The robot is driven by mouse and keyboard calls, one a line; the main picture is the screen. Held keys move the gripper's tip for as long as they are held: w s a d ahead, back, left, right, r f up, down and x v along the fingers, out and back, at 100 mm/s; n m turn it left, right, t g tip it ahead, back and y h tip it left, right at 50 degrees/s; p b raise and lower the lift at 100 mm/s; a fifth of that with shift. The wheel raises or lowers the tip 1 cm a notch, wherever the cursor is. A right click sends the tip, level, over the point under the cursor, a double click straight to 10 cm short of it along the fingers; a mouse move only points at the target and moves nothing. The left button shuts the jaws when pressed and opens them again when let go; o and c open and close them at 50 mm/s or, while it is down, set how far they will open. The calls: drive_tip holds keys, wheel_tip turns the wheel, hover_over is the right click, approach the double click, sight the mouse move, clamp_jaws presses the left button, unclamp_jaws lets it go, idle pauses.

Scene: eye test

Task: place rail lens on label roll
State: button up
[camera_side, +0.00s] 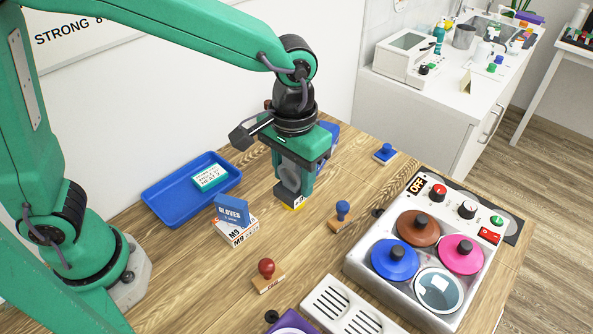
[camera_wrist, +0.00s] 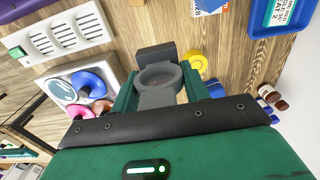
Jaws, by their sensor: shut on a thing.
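My gripper (camera_side: 297,172) is shut on a dark grey rail lens, a ring on a block. The lens (camera_wrist: 158,76) shows between the two green fingers in the wrist view, and its grey ring (camera_side: 289,176) shows between them in the side view. I cannot tell whether lens and roll touch.
A blue tray (camera_side: 159,197) with a teal-and-white box and a white M9 box (camera_side: 232,236) with a blue card are left. A blue-knobbed stamp (camera_side: 342,215) and red-knobbed stamp (camera_side: 266,275) stand nearby. A machine with coloured discs (camera_side: 375,235) is right. Bare wood lies between.

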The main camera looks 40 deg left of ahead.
drive_tip(key=w+a+f, duration=0.4)
drive_tip(key=w+a, duration=0.1)
drive_tip(key=w+a+f, duration=0.2)
drive_tip(key=w, duration=0.1)
drive_tip(key=shift+w+a+f, duration=0.2)
drive_tip(key=shift+w+f, duration=0.05)
drive_tip(key=shift+f, duration=0.15)
drive_tip(key=shift+f, duration=2)
drive_tip(key=o, duration=1.1)
drive_tip(key=shift+f, duration=0.15)
drive_tip(key=shift+c, duration=0.2)
drive_tip(key=shift+r, duration=0.2)
wheel_tip(320, 180, up, 12)
